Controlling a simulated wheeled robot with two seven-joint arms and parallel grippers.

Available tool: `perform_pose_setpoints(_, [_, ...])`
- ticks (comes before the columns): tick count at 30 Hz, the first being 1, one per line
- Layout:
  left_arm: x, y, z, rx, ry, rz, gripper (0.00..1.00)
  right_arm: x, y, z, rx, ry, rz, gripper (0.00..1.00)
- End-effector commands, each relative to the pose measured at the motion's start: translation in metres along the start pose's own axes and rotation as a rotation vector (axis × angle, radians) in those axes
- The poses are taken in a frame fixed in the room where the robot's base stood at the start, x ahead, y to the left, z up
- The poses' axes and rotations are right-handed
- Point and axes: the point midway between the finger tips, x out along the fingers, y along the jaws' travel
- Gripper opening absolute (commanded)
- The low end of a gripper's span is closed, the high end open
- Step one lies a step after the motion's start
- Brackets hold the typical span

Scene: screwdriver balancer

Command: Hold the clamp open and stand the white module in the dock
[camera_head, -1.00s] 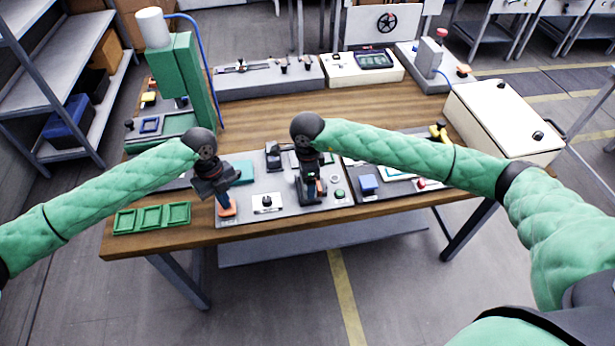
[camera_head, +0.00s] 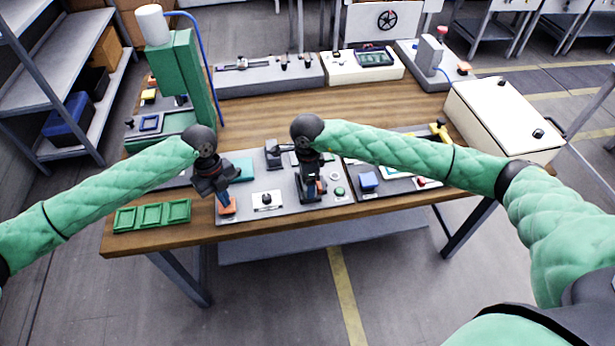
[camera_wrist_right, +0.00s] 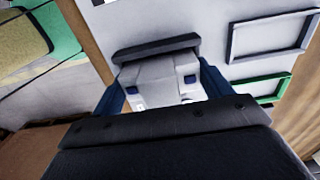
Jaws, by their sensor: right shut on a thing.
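The white module (camera_wrist_right: 160,80) is between the dark blue fingers of my right gripper (camera_wrist_right: 162,88) in the right wrist view. In the head view my right gripper (camera_head: 312,195) points down over the grey panel; the module is largely hidden by it there. A dark bar (camera_wrist_right: 155,47) lies across the module's far end; I cannot tell whether it touches. My left gripper (camera_head: 224,203) is low at the panel's left, at an orange piece (camera_head: 227,211) that may be the clamp's lever. Its fingers are too small and dark to read. I cannot identify the dock for certain.
A green three-pocket tray (camera_head: 152,215) lies at the table's front left. A small white block with a black knob (camera_head: 266,200) sits between the grippers. Bare wood (camera_head: 290,118) lies behind the panel.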

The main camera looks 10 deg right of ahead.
Motion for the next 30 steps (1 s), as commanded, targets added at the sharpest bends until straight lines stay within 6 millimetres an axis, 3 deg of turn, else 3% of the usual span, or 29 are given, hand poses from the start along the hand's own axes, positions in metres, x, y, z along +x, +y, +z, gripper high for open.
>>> perform_pose_setpoints(12, [0.001, 0.000, 0.000, 0.000, 0.001, 0.001, 0.00, 0.003, 0.000, 0.000, 0.000, 0.000, 0.000, 0.52])
perform_pose_setpoints(13, [0.001, 0.000, 0.000, 0.000, 0.001, 0.001, 0.00, 0.003, 0.000, 0.000, 0.000, 0.000, 0.000, 0.82])
perform_pose_setpoints(16, [0.001, 0.001, 0.000, 0.000, 0.001, 0.001, 0.00, 0.003, 0.000, 0.000, 0.000, 0.000, 0.000, 1.00])
perform_pose_setpoints(25, [0.001, 0.001, 0.000, 0.000, 0.001, 0.001, 0.00, 0.000, 0.000, 0.000, 0.000, 0.001, 0.000, 1.00])
perform_pose_setpoints(30, [0.001, 0.001, 0.000, 0.000, 0.001, 0.001, 0.00, -0.019, -0.001, 0.000, 0.000, 0.000, -0.001, 1.00])
